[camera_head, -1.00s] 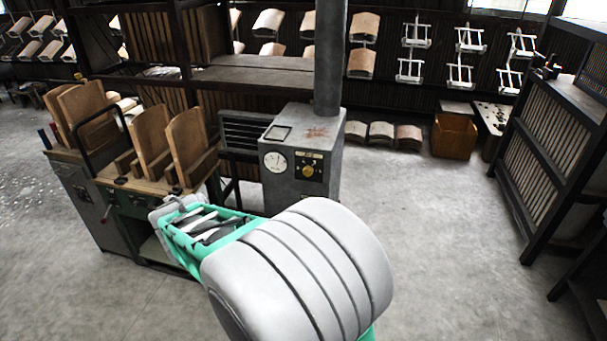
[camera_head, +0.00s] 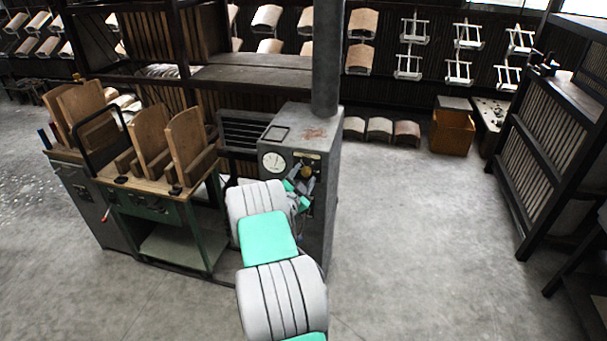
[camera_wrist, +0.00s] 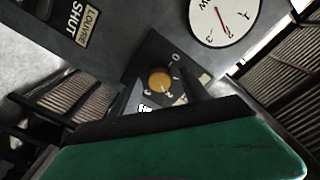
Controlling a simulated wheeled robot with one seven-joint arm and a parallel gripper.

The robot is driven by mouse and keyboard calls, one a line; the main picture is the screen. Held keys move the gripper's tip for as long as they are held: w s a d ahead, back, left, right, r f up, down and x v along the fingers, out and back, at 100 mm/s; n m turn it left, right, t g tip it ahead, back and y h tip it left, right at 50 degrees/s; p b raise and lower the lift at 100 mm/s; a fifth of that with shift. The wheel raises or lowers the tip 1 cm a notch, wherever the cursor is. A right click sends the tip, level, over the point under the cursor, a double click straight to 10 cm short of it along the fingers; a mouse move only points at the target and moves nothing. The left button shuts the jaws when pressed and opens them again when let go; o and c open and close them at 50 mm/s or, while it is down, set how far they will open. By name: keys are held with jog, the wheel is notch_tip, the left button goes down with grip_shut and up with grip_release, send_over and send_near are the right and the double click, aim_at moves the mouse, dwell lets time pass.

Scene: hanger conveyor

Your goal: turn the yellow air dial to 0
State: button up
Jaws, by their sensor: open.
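The yellow air dial (camera_head: 307,171) is on the front of the grey metal cabinet (camera_head: 318,232), right of a round white gauge (camera_head: 274,162). In the wrist view the dial (camera_wrist: 160,80) is a yellow knob on a dark plate. A 0 mark shows at its upper right and other marks lie lower, partly hidden. I cannot tell clearly where the knob points. My gripper (camera_head: 302,187) is open at the cabinet front, just by the dial. In the wrist view its grey fingers stand on either side of the knob; contact cannot be told.
The gauge (camera_wrist: 222,18) with a red needle and a LOUVRE SHUT label (camera_wrist: 82,24) show in the wrist view. A wooden-topped bench (camera_head: 135,182) with wooden pieces stands left of the cabinet. A flue pipe (camera_head: 328,60) rises from the cabinet.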

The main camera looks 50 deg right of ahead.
jog(key=shift+c, duration=0.2)
grip_shut()
dwell(0.4)
